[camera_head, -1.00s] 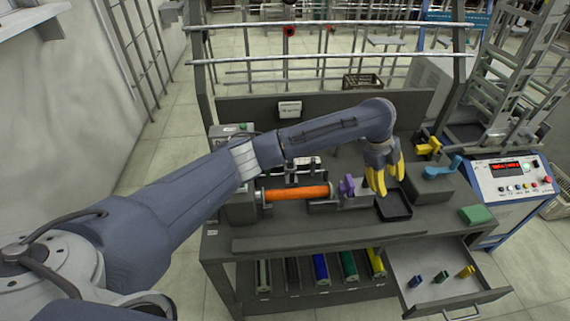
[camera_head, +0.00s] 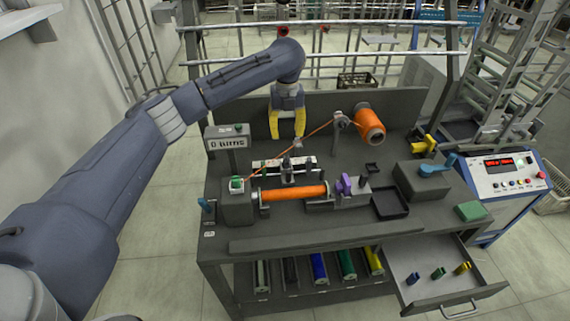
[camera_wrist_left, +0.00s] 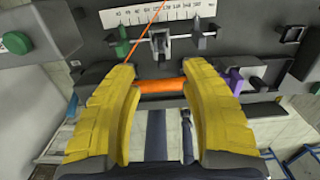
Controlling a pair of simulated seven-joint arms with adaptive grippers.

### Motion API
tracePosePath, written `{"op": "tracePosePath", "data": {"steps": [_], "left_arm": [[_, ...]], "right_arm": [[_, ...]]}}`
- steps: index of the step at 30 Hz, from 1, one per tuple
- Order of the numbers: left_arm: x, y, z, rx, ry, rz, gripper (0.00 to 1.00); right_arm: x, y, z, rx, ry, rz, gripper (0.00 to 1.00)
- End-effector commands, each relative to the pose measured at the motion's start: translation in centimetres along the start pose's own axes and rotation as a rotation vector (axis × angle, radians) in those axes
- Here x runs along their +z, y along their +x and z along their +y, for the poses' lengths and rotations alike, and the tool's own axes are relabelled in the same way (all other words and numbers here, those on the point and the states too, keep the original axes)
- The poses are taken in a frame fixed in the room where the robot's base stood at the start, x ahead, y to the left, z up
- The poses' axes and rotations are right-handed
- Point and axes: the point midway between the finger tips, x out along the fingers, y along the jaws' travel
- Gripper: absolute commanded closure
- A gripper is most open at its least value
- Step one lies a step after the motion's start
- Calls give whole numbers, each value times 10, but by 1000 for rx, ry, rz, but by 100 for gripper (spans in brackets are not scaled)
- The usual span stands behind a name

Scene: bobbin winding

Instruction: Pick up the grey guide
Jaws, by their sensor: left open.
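A small dark grey guide (camera_head: 287,166) sits on the rail in front of the white scale, behind the orange bobbin (camera_head: 292,193). In the left wrist view the guide (camera_wrist_left: 161,44) shows just beyond the gap between my fingertips, and nothing is between the fingers at their tips. My left gripper (camera_head: 287,136) has yellow fingers, points down, is open and empty, and hangs behind and above the rail. It also frames the orange bobbin in the left wrist view (camera_wrist_left: 158,72). My right gripper is not in view.
An orange thread runs from the orange spool (camera_head: 370,124) down past the rail to the winder. A purple part (camera_head: 345,184) stands right of the bobbin.

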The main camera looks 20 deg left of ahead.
Motion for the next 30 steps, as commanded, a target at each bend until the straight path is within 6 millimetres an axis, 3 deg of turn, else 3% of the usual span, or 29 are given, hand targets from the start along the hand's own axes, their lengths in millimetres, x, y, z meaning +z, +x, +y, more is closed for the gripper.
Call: {"op": "tracePosePath", "data": {"steps": [9, 22, 30], "left_arm": [[-1, 56, -1, -1, -1, 3, 55], [-1, 83, 0, -1, -1, 2, 55], [-1, 115, 0, -2, -2, 2, 55]], "right_arm": [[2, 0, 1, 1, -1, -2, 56], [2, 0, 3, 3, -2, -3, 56], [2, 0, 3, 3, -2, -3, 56]]}}
